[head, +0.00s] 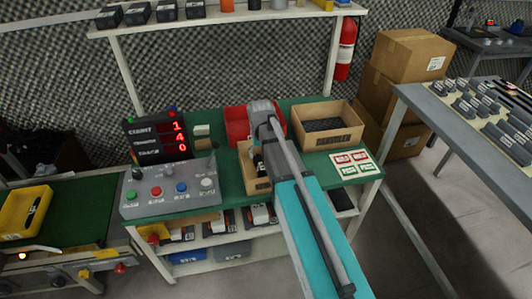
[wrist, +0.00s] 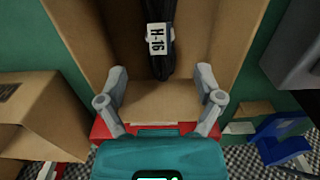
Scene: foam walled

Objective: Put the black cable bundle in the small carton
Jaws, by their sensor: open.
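The small carton (head: 257,187) stands open on the green bench top, in front of a red bin. In the wrist view its cardboard walls (wrist: 91,40) rise on both sides of the black cable bundle (wrist: 157,65). The bundle carries a white tag marked H-16 and lies inside the carton; its upper end runs out of the frame. My gripper (wrist: 160,88) is open over the carton, with its fingers spread to either side of the bundle's near end and no finger closed on it. In the head view my arm hides the fingers and part of the carton.
The red bin (head: 236,124) is right behind the carton. A larger carton (head: 326,141) with dark lining stands to the right, and a grey button box (head: 170,197) to the left. Red and green cards (head: 351,163) lie at the right front.

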